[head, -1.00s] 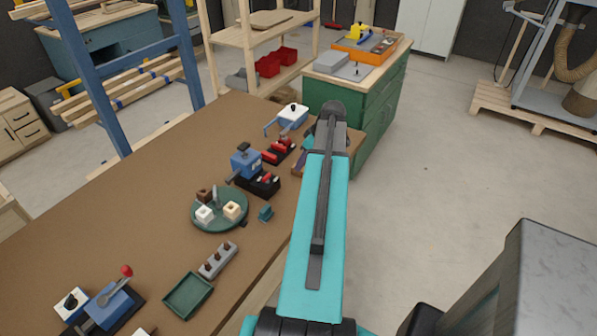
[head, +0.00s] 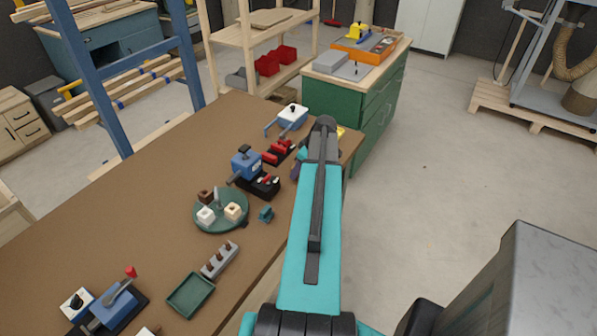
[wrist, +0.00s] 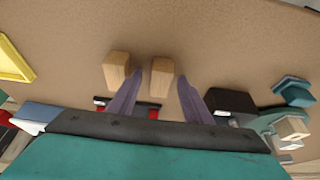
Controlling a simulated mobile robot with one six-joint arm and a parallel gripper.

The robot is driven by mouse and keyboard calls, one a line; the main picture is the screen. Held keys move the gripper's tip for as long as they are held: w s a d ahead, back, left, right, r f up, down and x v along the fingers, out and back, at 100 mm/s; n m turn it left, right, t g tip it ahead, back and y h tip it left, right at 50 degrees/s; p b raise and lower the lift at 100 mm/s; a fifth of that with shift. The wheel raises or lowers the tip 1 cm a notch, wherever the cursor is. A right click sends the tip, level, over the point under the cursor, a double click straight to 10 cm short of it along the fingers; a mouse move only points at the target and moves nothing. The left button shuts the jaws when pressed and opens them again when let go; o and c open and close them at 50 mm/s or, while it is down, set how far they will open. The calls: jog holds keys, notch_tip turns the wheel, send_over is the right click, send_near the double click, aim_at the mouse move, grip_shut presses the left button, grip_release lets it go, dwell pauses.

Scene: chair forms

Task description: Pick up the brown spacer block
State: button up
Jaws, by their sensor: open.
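A dark brown block (head: 206,196) sits on the round green turntable (head: 213,224), beside a white block (head: 205,215) and a cream block (head: 233,211). In the wrist view the cream block (wrist: 292,128) shows at the lower right; I cannot make out the dark brown one there. My gripper (wrist: 160,75) has two purple fingers spread apart over the table. A light wooden block (wrist: 162,77) appears between the fingers, not visibly gripped. Another wooden block (wrist: 117,70) is left of the left finger. In the head view my arm hides most of the gripper, beyond the turntable.
A blue fixture (head: 245,162) and red-and-black clamps (head: 277,152) stand between the turntable and my gripper. A teal piece (head: 266,215) lies beside the turntable. A grey pegged rack (head: 220,260) and green tray (head: 190,295) are nearer.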

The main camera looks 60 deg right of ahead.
jog(key=shift+c, duration=0.4)
grip_shut()
jog(key=shift+r, duration=0.1)
jog(key=shift+r+b, duration=1.05)
jog(key=shift+r, duration=0.6)
jog(key=s+a+b, duration=0.1)
jog(key=s+b, duration=0.1)
jog(key=s, duration=0.5)
jog(key=s+a+r+b, duration=0.1)
jog(key=s+a+b, duration=0.1)
jog(key=s, duration=0.6)
jog(key=shift+s+a+r, duration=0.25)
jog(key=shift+s, duration=0.05)
